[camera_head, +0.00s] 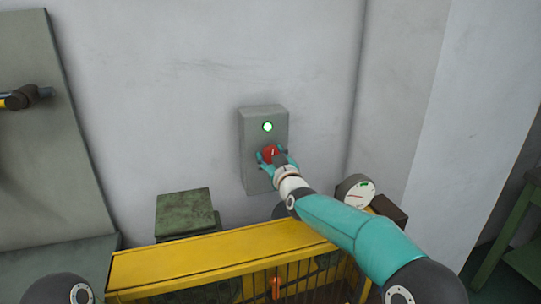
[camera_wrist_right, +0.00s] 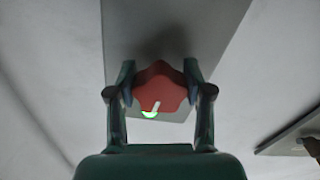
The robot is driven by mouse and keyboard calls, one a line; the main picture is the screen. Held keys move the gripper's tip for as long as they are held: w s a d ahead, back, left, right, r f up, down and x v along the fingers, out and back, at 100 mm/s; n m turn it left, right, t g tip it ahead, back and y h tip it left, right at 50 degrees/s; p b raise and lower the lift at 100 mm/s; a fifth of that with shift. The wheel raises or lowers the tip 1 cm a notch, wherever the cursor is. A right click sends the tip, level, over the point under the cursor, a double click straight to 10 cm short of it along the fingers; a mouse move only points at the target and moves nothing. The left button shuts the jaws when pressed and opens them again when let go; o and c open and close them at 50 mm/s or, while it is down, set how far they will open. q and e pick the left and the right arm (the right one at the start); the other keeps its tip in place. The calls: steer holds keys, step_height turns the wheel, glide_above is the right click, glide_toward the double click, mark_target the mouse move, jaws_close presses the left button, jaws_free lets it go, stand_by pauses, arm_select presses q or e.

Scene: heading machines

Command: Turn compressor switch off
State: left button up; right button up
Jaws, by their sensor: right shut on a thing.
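The compressor switch is a red rotary knob (camera_head: 269,153) on a grey wall box (camera_head: 251,130), below a lit green lamp (camera_head: 267,126). My right gripper (camera_head: 276,160) is at the knob, its fingers on either side. In the right wrist view the red knob (camera_wrist_right: 160,88) sits between the two fingers of the right gripper (camera_wrist_right: 160,82), which is shut on it. A pale pointer mark and a green spot show at the knob's lower edge. The left gripper is not in view.
A yellow machine frame (camera_head: 205,256) with a barred front stands below the box. A round gauge (camera_head: 355,191) stands to the right of the box, near my right arm. A green block (camera_head: 184,212) is to the left. A grey-green panel (camera_head: 45,130) leans at the far left.

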steer(key=shift+d+f+n, duration=0.1)
steer(key=shift+f+n, duration=0.25)
steer(key=shift+n, duration=0.25)
steer(key=o, duration=1)
steer(key=shift+o, duration=0.9)
steer(key=shift+w+r, duration=0.1)
steer(key=shift+r, duration=0.15)
